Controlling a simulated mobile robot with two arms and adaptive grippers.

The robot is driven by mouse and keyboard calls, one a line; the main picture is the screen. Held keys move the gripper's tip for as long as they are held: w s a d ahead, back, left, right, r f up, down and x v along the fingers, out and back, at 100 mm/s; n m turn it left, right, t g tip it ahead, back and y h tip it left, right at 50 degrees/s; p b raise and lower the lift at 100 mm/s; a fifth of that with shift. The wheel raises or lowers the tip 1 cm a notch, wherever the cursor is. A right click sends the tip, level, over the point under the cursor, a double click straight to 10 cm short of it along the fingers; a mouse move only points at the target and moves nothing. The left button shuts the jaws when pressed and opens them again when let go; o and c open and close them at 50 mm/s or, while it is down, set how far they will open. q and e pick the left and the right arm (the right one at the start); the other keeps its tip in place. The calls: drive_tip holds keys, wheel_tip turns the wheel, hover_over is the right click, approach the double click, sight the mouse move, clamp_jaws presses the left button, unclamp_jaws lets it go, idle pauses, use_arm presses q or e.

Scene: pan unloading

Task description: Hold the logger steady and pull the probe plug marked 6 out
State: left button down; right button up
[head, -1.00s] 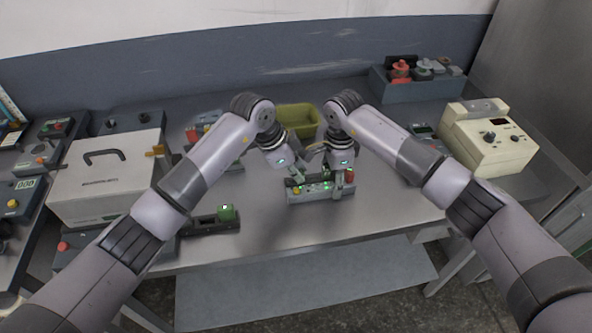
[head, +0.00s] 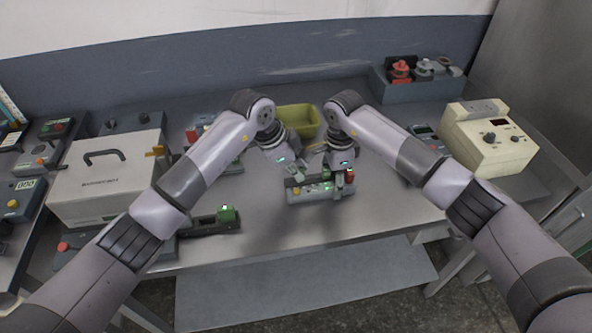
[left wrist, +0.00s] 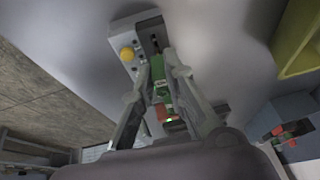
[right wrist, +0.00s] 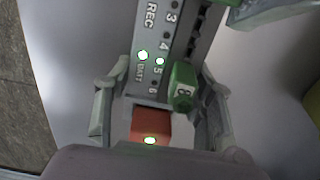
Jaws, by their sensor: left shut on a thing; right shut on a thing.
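The logger (head: 308,194) is a grey box with a yellow knob at its left end and a red block at its right end. My right gripper (head: 341,180) is shut on the logger's right end; the red block (right wrist: 150,124) shows between its fingers. My left gripper (head: 301,172) is over the logger, shut on a green plug (left wrist: 158,70) whose mark I cannot read. A green plug (right wrist: 183,88) near the red block carries a mark like 6 or 8. Whether it is apart from the one between my left fingers is unclear. The logger's printed numbers (right wrist: 165,45) show beside its slot.
A dark holder (head: 205,225) with a green block lies front left. A yellow-green bin (head: 299,117) stands behind my grippers. A white case (head: 105,180) is at the left, a cream instrument (head: 490,138) at the right. The bench around the logger's front is clear.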

use_arm(q)
drive_tip(key=shift+r, duration=0.5)
drive_tip(key=shift+s+r, duration=0.2)
drive_tip(key=shift+r, duration=0.95)
use_arm(e)
drive_tip(key=o, duration=1.5)
